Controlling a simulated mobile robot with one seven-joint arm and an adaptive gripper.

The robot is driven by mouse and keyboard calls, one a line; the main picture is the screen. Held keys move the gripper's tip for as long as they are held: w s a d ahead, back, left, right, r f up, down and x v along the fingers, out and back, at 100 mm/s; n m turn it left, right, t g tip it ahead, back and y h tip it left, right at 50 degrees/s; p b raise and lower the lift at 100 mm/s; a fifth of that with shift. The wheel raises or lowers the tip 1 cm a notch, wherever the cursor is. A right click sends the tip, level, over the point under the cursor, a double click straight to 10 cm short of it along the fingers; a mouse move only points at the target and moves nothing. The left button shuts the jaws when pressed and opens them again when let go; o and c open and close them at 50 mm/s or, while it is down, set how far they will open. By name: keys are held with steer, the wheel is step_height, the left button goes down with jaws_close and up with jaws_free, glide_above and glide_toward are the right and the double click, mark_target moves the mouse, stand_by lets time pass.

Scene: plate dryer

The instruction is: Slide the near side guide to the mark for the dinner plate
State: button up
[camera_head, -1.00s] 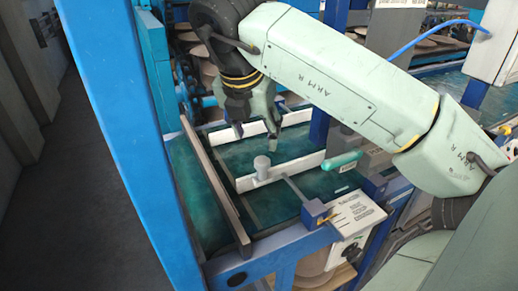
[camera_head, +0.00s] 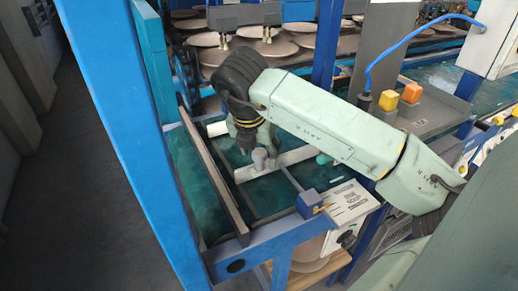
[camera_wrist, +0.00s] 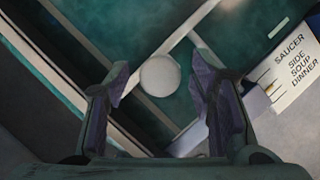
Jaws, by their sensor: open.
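The near side guide (camera_head: 290,162) is a pale bar across the green belt, with a grey round knob (camera_head: 259,160) standing on it. A thin rod runs from it toward a blue block (camera_head: 310,204) with a small yellow pointer beside the white scale plate (camera_head: 350,203). In the wrist view the plate (camera_wrist: 296,70) reads saucer, side, soup and dinner; I cannot tell exactly which mark the pointer meets. My gripper (camera_wrist: 160,65) points down with its fingers apart, one on either side of the knob (camera_wrist: 160,75), with gaps visible. The gripper partly hides the guide in the head view.
A long dark rail (camera_head: 216,178) borders the belt on the left, beside a blue post (camera_head: 120,130). Stacked plates (camera_head: 270,50) stand behind. A grey panel with orange and yellow buttons (camera_head: 412,93) is at right. Another pale bar (camera_head: 216,128) lies farther back.

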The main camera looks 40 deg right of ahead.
jaws_close()
stand_by(0.5)
